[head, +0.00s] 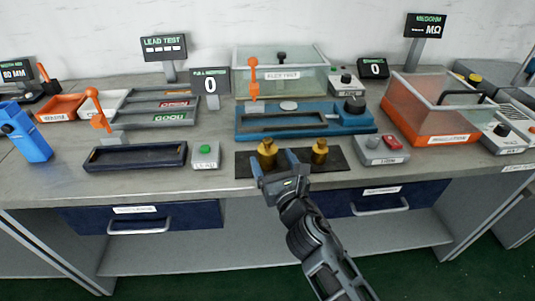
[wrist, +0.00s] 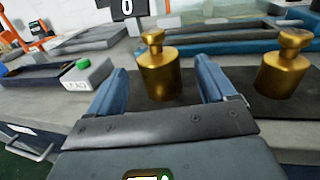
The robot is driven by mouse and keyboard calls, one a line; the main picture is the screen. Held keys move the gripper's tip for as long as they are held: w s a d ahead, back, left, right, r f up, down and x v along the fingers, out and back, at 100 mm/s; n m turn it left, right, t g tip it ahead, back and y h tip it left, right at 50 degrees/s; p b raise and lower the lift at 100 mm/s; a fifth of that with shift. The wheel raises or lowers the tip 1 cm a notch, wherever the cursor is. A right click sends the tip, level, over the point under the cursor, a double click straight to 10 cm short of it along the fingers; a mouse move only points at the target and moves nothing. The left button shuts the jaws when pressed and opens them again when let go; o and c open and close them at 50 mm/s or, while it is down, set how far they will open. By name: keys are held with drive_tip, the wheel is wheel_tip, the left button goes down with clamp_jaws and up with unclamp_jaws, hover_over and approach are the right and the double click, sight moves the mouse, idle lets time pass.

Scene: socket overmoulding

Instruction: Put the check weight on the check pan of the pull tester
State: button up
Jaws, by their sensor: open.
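Two brass weights stand upright on a dark mat (head: 290,171): a left one (head: 267,157) and a right one (head: 319,152). I cannot tell by label which is the check weight. My gripper (head: 275,164) is open and empty, just in front of the left weight. In the wrist view, the left weight (wrist: 159,70) shows between and beyond the two blue fingers; the right weight (wrist: 285,68) is outside them to the right. The blue pull tester (head: 310,121) lies behind the mat. A pale round disc (head: 288,105) on it looks like the check pan and appears empty.
A display reading 0 (head: 210,83) stands behind. A grey box with a green button (head: 206,154) and a dark tray (head: 135,157) are left of the mat. A grey box with a red button (head: 383,150) is to the right. A clear-walled bin (head: 280,72) stands behind the tester.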

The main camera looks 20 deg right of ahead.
sight(271, 157)
drive_tip(key=w, duration=0.4)
drive_tip(key=shift+w+d+r, duration=0.1)
drive_tip(key=shift+d+r, duration=0.05)
clamp_jaws()
idle(0.6)
drive_tip(key=shift+r, duration=0.2)
